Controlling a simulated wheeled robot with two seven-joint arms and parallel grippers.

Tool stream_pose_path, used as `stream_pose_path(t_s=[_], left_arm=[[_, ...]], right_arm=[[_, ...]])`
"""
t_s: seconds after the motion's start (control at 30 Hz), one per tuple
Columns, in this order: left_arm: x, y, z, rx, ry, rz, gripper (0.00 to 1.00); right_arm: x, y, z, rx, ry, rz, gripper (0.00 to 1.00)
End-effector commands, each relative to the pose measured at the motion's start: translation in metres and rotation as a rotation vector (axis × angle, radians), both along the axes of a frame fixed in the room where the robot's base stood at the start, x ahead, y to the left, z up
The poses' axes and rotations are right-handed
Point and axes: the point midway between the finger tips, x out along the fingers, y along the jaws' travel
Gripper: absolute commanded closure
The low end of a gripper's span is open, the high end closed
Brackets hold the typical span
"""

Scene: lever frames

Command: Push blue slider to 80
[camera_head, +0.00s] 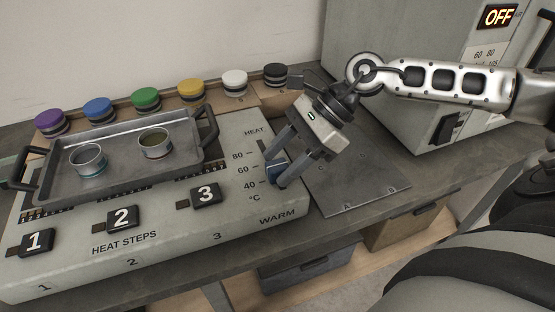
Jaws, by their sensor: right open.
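The blue slider (274,171) sits on the right part of the white heat panel (175,218), beside a printed scale with 80, 60 and 40 above °C. It stands about level with a spot between the 60 and 40 marks, partly hidden by my gripper. My right gripper (279,171) comes down from the upper right, tilted. Its two fingers are apart, with the slider between or right beside them; I cannot tell whether they touch it. My left gripper does not show.
A metal tray (122,174) with two small tins rests on the panel's left part. Several coloured knobs (145,98) line the back. Black blocks numbered 1, 2 and 3 (206,194) sit in front. A grey plate (350,188) lies right of the panel. A cabinet reading OFF (400,40) stands behind.

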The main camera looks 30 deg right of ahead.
Motion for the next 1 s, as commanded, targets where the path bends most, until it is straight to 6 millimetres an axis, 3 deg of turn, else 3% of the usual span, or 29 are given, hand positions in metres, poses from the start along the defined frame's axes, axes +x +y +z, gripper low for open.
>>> stream_pose_path(t_s=[0.47,0.67,0.83,1.0], left_arm=[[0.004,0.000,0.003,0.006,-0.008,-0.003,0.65],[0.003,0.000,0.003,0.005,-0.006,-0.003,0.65],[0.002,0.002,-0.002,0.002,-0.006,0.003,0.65],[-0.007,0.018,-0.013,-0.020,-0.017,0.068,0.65]], right_arm=[[0.003,0.010,-0.011,0.000,-0.001,-0.001,0.49],[0.003,0.010,-0.011,-0.001,0.000,-0.001,1.00],[0.008,0.006,-0.013,-0.003,0.000,-0.008,1.00],[0.043,-0.005,-0.018,-0.006,0.000,-0.014,1.00]])
